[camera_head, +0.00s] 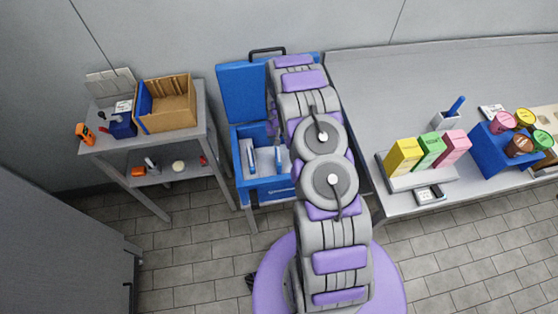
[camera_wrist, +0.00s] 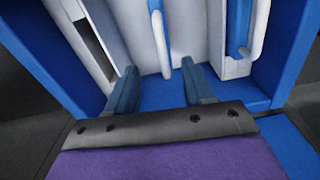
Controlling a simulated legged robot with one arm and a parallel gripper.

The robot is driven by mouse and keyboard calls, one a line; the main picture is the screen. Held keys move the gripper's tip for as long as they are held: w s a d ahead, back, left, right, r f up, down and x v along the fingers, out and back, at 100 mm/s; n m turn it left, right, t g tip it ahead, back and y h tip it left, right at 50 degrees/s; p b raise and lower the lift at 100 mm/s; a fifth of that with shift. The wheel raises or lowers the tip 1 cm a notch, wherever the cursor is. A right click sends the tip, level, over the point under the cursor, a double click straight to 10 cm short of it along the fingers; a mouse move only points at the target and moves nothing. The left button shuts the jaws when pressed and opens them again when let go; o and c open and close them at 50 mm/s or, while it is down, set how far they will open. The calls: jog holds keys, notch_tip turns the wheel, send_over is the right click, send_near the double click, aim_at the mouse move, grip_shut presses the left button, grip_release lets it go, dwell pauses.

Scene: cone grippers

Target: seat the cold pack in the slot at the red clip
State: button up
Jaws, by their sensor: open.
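A blue cooler box (camera_head: 240,187) stands open with its lid (camera_head: 243,92) raised. Inside are pale inserts and two upright blue-and-white pieces that look like cold packs, a left one (camera_head: 250,155) and a right one (camera_head: 279,155). In the wrist view, one blue-and-white piece (camera_wrist: 158,35) stands ahead between my fingers and another (camera_wrist: 240,28) is to the right. A dark slot (camera_wrist: 92,42) shows in the white insert on the left. My gripper (camera_wrist: 160,82) is open over the box, with nothing visible held. I cannot make out a red clip in the box.
A grey side table (camera_head: 160,145) at left holds a cardboard box (camera_head: 168,103) and small items. A long counter (camera_head: 390,85) at right bears colored cartons (camera_head: 428,150) and a blue bin (camera_head: 490,155) with tubs.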

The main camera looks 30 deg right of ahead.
jog(key=f, duration=0.2)
jog(key=a+f, duration=0.1)
jog(key=shift+f+b, duration=0.3)
jog(key=shift+f, duration=0.1)
jog(key=f, duration=0.1)
jog(key=f+b, duration=0.1)
jog(key=f, duration=0.2)
jog(key=shift+s+d+f, duration=0.3)
jog(key=shift+f, duration=0.4)
jog(key=shift+a+r, duration=0.1)
jog(key=shift+a, duration=0.05)
jog(key=shift+c, duration=0.2)
jog(key=shift+a, duration=0.1)
jog(key=shift+c, duration=0.7)
grip_shut()
